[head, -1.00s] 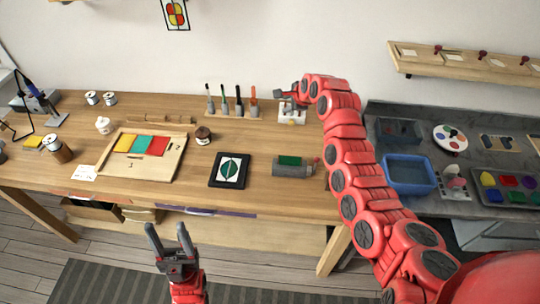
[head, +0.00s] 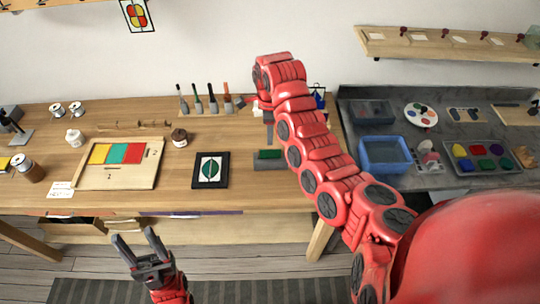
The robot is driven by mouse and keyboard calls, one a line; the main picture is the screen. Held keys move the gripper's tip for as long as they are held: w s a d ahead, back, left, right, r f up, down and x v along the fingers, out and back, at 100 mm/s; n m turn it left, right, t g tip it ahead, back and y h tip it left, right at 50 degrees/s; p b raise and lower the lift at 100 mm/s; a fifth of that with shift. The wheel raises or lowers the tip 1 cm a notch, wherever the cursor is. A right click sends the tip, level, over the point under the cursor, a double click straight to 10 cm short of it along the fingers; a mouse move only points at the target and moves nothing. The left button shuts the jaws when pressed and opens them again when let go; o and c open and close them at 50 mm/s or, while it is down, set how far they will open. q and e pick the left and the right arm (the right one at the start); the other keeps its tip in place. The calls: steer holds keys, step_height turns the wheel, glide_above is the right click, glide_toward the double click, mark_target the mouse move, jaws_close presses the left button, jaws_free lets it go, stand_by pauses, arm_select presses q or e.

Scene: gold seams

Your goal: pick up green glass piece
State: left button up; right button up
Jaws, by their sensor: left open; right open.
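A small dark green glass piece (head: 269,154) lies on a grey block (head: 266,165) near the table's front right. My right gripper (head: 269,143) points down just above and behind it, seen nearly edge-on. It is open, and I see no contact with the piece. The wrist of my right arm hides part of the gripper. My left gripper (head: 135,238) is open and empty, fingers up, in front of the table's front edge.
A black-framed board (head: 196,183) with a green leaf-like pattern lies left of the block. Upright tools (head: 212,104) stand behind. A blue bin (head: 386,155) is on the grey counter.

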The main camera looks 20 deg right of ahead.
mark_target(270, 151)
step_height(270, 151, down, 4)
steer(key=shift+d+r+p, duration=0.1)
steer(key=shift+p, duration=0.8)
steer(key=f+p, duration=0.1)
steer(key=f, duration=0.1)
steer(key=f+p, duration=0.1)
steer(key=shift+s+f, duration=0.2)
steer(key=shift+f, duration=0.2)
steer(key=shift+f+p, duration=0.3)
steer(key=shift+f, duration=0.45)
jaws_close()
